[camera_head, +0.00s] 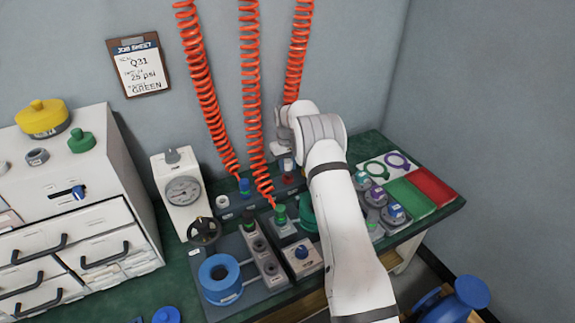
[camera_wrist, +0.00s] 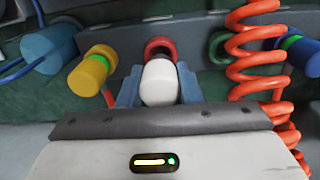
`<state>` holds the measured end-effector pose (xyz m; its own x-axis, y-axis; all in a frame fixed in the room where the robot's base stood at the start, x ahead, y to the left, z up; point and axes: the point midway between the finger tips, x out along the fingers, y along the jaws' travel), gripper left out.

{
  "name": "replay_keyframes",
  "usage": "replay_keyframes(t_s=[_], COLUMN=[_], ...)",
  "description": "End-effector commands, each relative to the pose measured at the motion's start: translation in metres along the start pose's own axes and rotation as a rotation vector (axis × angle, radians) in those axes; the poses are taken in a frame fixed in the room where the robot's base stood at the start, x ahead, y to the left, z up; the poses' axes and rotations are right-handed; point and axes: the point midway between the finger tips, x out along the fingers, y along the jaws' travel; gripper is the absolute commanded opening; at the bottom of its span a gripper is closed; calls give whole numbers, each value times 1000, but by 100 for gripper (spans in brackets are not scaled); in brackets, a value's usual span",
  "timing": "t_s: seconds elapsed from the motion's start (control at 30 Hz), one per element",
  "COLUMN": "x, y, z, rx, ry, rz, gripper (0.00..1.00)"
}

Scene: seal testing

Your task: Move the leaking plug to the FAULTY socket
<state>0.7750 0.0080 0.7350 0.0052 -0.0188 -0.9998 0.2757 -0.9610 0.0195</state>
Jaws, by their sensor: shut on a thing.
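My gripper (camera_wrist: 158,78) has its two blue-grey fingers shut on a white round-ended plug (camera_wrist: 159,84) in the wrist view. Just beyond the plug is a red ring-shaped socket (camera_wrist: 160,46) with a dark opening. I cannot tell whether the plug is inside it or apart from it. No FAULTY label is readable. In the head view my wrist covers most of the gripper, at the back of the bench above the dark socket rail (camera_head: 262,204). A red fitting (camera_head: 288,165) shows just below it.
A yellow plug (camera_wrist: 88,72) and a blue plug (camera_wrist: 299,50), both green-banded, flank the gripper. An orange coiled hose (camera_wrist: 250,50) hangs close on its right. A gauge (camera_head: 183,190) and a white drawer cabinet (camera_head: 75,190) stand left. Green and red pads (camera_head: 433,185) lie right.

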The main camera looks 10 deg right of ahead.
Motion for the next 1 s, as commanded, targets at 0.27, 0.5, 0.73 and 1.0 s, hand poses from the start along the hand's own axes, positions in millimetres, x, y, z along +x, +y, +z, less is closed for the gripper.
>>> replay_keyframes(t_s=[0.27,0.5,0.73,1.0], x=[6,11,16,21], y=[0,0,0,0], z=[0,0,0,0], rx=[0,0,0,0], ry=[0,0,1,1], rz=[0,0,0,0], gripper=[7,7,7,7])
